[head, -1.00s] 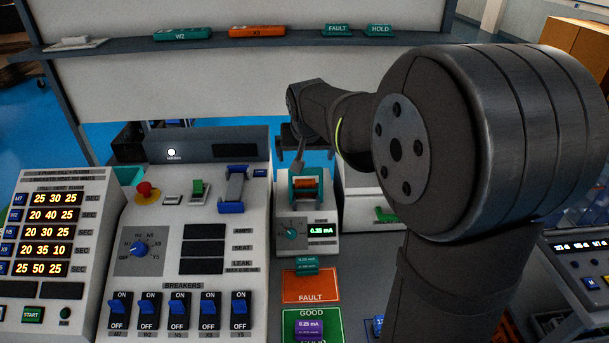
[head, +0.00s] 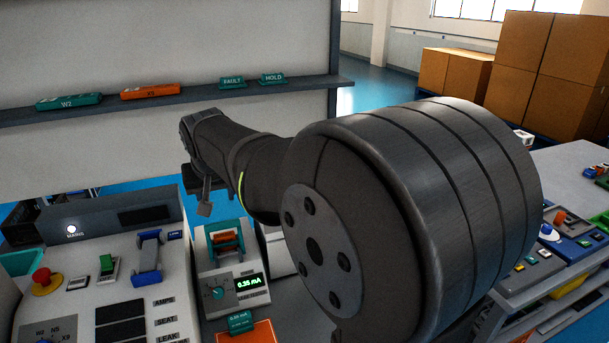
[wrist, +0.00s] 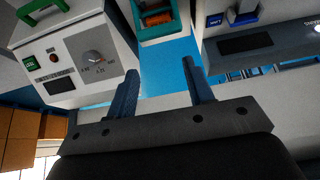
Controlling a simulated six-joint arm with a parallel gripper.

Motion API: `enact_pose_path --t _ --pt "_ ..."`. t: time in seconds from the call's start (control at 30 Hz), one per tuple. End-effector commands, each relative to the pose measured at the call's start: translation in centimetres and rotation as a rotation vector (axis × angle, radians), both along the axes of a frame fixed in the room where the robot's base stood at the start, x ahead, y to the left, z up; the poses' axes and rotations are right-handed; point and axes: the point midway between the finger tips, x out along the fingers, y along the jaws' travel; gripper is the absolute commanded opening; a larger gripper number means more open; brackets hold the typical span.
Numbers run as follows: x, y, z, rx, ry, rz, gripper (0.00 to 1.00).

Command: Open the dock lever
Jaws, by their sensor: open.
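A blue lever (head: 148,258) with a U-shaped handle stands on the sloped grey console (head: 70,285), beside a small blue label too small to read; I take it as the dock lever. In the wrist view, part of a blue handle (wrist: 242,14) shows at the top right. My gripper (head: 204,207) is in the air above and behind the console, right of the lever and close to the teal cradle (head: 224,240). In the wrist view, its two fingers (wrist: 157,95) are apart with nothing between them.
The teal cradle holds an orange part (head: 226,238) on a meter box reading 0.35 mA. A red emergency button (head: 43,278) and a green switch (head: 107,266) are left of the lever. A shelf (head: 300,88) crosses behind. My arm hides much of the right side.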

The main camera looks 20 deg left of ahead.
Motion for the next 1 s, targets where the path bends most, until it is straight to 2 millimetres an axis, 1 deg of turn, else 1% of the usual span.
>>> enact_pose_path --t 0.03,0.13,0.2,0.23,0.37,0.5,0.7,0.83,1.0 --pt "0.1 0.1 0.0 -0.001 0.001 0.0 0.37" --pt "0.7 0.4 -0.2 -0.01 0.008 -0.002 0.18" --pt "1.5 0.9 -0.4 -0.024 0.019 -0.004 0.04" --pt "1.9 1.2 -0.6 -0.032 0.025 -0.006 0.0" --pt "4.4 2.5 -1.5 -0.072 0.059 -0.01 0.0" --pt "7.4 3.8 -2.8 -0.117 0.103 -0.011 0.0" --pt "10.6 5.0 -4.6 -0.164 0.157 -0.006 0.0" --pt "11.8 5.4 -5.4 -0.181 0.178 -0.002 0.0" --pt "12.3 5.6 -5.7 -0.187 0.189 0.0 0.0"
